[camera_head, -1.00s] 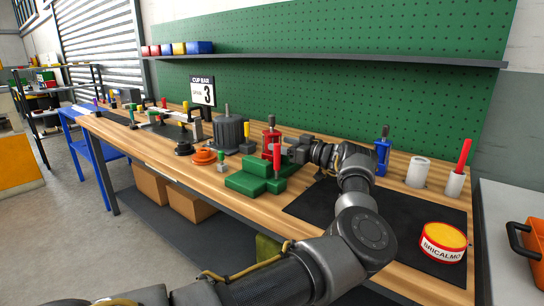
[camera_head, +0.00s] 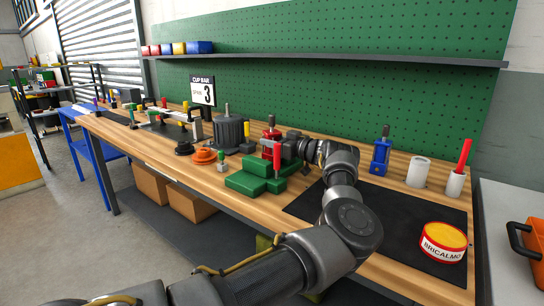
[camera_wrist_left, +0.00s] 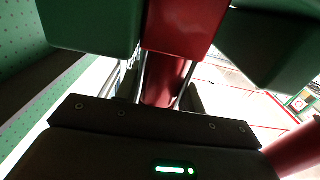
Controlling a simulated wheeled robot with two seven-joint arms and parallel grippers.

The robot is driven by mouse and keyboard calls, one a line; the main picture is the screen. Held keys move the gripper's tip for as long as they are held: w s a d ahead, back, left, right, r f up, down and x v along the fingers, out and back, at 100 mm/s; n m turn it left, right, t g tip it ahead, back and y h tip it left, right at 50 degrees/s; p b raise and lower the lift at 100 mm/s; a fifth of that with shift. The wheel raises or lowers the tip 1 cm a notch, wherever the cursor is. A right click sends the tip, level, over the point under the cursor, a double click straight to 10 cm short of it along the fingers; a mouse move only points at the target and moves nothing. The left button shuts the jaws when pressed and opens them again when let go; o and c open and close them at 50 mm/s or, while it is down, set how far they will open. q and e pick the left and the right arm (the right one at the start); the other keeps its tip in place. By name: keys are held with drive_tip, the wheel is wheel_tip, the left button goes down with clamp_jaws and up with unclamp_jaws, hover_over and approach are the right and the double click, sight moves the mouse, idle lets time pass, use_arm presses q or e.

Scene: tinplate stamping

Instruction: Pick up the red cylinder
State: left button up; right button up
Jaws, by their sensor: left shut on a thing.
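A red cylinder with a square red block and a grey rod on top (camera_head: 270,133) stands upright at the back of the bench, behind the green stepped blocks (camera_head: 247,183). My left gripper (camera_head: 287,146) reaches it from the right and is shut on it. In the left wrist view the round red body (camera_wrist_left: 165,82) lies between my two fingers, with a red block beyond it. Whether its base touches the bench is hidden. A slim upright red rod (camera_head: 277,160) stands in front, by the green blocks. My right gripper is not in view.
A blue unit of similar shape (camera_head: 380,155) and a white cylinder (camera_head: 418,172) stand to the right. Another red rod rises from a white holder (camera_head: 454,185). A Bricalmo tin (camera_head: 443,243) sits on the black mat (camera_head: 395,225). A dark grey motor-like body (camera_head: 229,133) stands left.

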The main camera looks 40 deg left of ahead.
use_arm(q)
clamp_jaws()
drive_tip(key=shift+r, duration=0.2)
